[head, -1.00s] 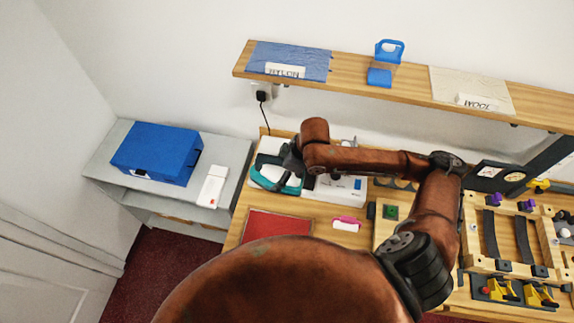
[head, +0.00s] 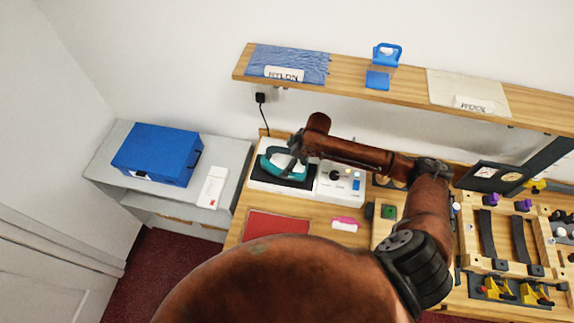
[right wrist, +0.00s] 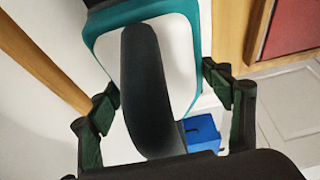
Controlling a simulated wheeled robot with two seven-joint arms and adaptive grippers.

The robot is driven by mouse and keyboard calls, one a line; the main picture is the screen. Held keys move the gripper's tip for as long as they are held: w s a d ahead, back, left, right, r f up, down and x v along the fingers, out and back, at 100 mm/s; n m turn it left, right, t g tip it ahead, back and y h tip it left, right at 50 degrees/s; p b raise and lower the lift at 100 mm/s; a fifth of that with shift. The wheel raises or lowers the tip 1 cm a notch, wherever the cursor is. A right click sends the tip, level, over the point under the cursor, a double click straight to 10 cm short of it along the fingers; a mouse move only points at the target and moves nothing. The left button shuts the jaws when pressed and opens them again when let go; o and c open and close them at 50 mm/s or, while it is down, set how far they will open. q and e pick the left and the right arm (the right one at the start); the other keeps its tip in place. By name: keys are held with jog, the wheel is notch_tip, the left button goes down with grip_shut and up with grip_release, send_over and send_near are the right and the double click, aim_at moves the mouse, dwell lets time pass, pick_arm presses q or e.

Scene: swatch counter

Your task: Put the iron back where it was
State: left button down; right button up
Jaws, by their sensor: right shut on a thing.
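The teal iron (head: 273,164) with a dark handle is in my right gripper (head: 297,148), over the black pad (head: 284,181) of a white station (head: 262,187) at the back left of the wooden table. I cannot tell whether its sole touches the pad. In the right wrist view the iron's dark handle (right wrist: 148,85) lies between the two fingers of my right gripper (right wrist: 166,106), inside the teal frame. The forearm hides part of the station's back. My left gripper is not in view.
A red mat (head: 277,224) and a pink-and-white item (head: 345,224) lie in front of the station. Wooden fixtures (head: 508,266) stand at the right. A shelf (head: 345,80) overhangs the table. A blue box (head: 157,153) sits on a grey side cabinet (head: 228,160).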

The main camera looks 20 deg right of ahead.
jog(key=shift+a+f, duration=0.1)
jog(key=shift+f, duration=1)
jog(key=o, duration=2.1)
jog(key=shift+s+f, duration=0.1)
jog(key=shift+f, duration=0.15)
jog(key=shift+c, duration=0.2)
jog(key=shift+v, duration=3.9)
